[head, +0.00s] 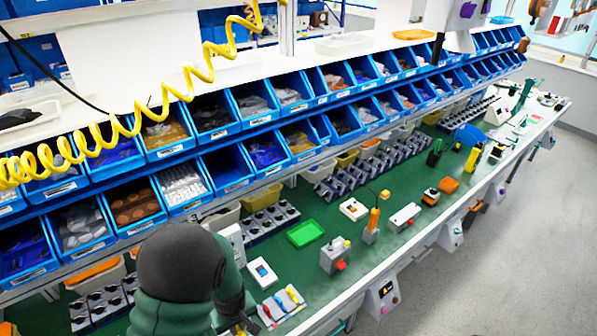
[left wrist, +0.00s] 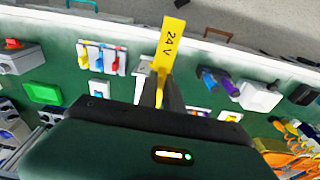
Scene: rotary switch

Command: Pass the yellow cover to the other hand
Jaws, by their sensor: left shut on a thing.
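The yellow cover (left wrist: 169,47), a flat piece marked "24 V", stands up from between the dark fingers of my left gripper (left wrist: 160,95) in the left wrist view. The left gripper is shut on its narrow lower end. In the head view my left arm and hand fill the bottom left, low over the near bench; I cannot make out the cover there. My right gripper is not in either view.
A green bench (head: 283,253) carries a switch panel (head: 281,306), a white box (head: 262,272), a grey box with a red button (head: 336,256) and a green tray (head: 305,234). Blue bins (head: 184,185) line the back. A coiled yellow hose (head: 150,112) hangs above.

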